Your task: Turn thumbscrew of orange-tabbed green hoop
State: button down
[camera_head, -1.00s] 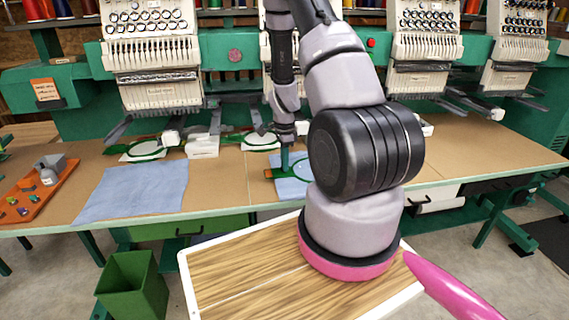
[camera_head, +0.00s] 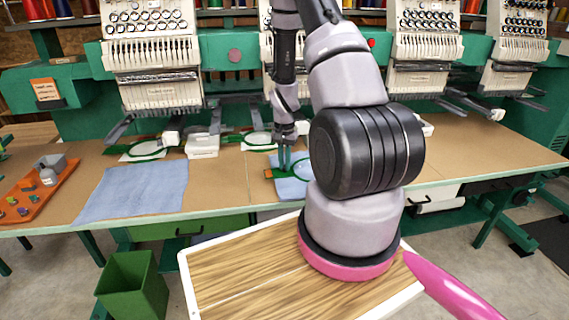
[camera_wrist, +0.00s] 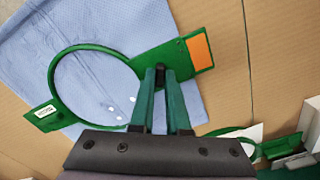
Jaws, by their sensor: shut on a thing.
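The green hoop (camera_wrist: 168,60) lies on blue cloth (camera_wrist: 30,65) in the wrist view. Its right bracket carries an orange tab (camera_wrist: 199,51), and its left bracket has a white label. My gripper (camera_wrist: 160,76) points down at the hoop's right side, where the ring meets the tabbed bracket. Its two teal fingers are shut on the small black thumbscrew (camera_wrist: 160,72), which is mostly hidden between their tips. My arm hides part of the hoop there.
Another green hoop (camera_head: 257,138) sits behind, near the embroidery machines (camera_head: 155,60). A second blue cloth (camera_head: 135,190) lies to the left on the table. An orange tray (camera_head: 35,198) with small items is at far left. The tabletop on the right (camera_head: 480,150) is clear.

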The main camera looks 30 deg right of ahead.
jog(key=n, duration=0.4)
jog(key=shift+n, duration=0.3)
jog(key=n, duration=0.4)
jog(key=shift+n, duration=0.3)
jog(key=n, duration=0.4)
jog(key=shift+n, duration=2.3)
jog(key=c, duration=0.9)
grip_release()
notch_tip(320, 180, up, 11)
jog(key=shift+f, duration=0.1)
